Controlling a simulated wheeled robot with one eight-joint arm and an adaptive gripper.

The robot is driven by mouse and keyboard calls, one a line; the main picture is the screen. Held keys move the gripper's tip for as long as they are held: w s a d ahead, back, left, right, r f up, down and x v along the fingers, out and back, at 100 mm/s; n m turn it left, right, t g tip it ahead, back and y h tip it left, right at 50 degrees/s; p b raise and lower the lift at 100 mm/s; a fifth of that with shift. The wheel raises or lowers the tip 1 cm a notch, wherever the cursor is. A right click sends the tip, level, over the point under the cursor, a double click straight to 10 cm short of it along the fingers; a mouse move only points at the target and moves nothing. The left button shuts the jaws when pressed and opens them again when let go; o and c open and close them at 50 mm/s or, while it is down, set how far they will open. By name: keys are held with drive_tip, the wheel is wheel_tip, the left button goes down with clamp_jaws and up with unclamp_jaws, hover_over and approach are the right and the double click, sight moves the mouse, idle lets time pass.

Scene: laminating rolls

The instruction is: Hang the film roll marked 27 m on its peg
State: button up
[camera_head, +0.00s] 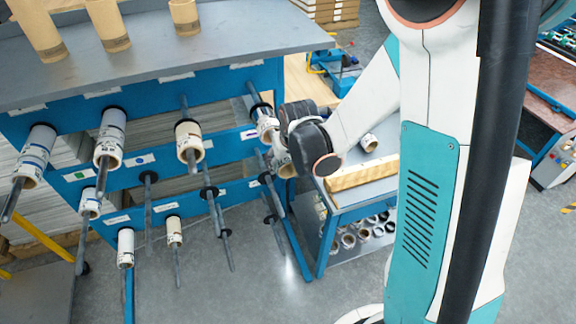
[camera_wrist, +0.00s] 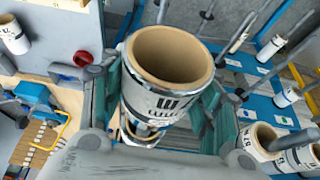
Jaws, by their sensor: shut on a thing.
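A white film roll with a tan core (camera_wrist: 160,100) sits upright between the teal fingers of my gripper (camera_wrist: 163,92) in the wrist view. Large dark print shows on its side, but I cannot read the marking fully. Its open bore faces the camera, and no peg shows inside it. In the head view my gripper (camera_head: 279,148) is at the right end of the blue rack, shut on the roll (camera_head: 266,127). An upper-right peg (camera_head: 252,93) runs close to the roll's far end; I cannot tell whether they touch.
The blue rack (camera_head: 150,159) carries several rolls on pegs, such as one at upper middle (camera_head: 188,140), and several bare pegs, such as one at lower left (camera_head: 149,205). Grey floor (camera_head: 250,285) lies open in front.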

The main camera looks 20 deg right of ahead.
drive_tip(key=shift+w+b, duration=0.45)
drive_tip(key=shift+w, duration=3.9)
drive_tip(key=o, duration=1.3)
drive_tip(key=v, duration=1.2)
drive_tip(key=s+f+t+b, duration=0.1)
drive_tip(key=s+f+b, duration=0.2)
drive_tip(key=s+b, duration=0.2)
drive_tip(key=s+f+b, duration=0.3)
drive_tip(key=s+b, duration=0.2)
drive_tip(key=s, duration=0.6)
drive_tip(key=s+f+t+b, duration=0.1)
drive_tip(key=s+f+b, duration=0.1)
drive_tip(key=s+b, duration=0.4)
drive_tip(key=shift+s+f+t, duration=0.15)
drive_tip(key=shift+s+f, duration=0.05)
drive_tip(key=shift+s, duration=0.55)
drive_tip(key=shift+s+f+t, duration=0.15)
drive_tip(key=shift+s+f, duration=0.05)
drive_tip(key=shift+s, duration=0.5)
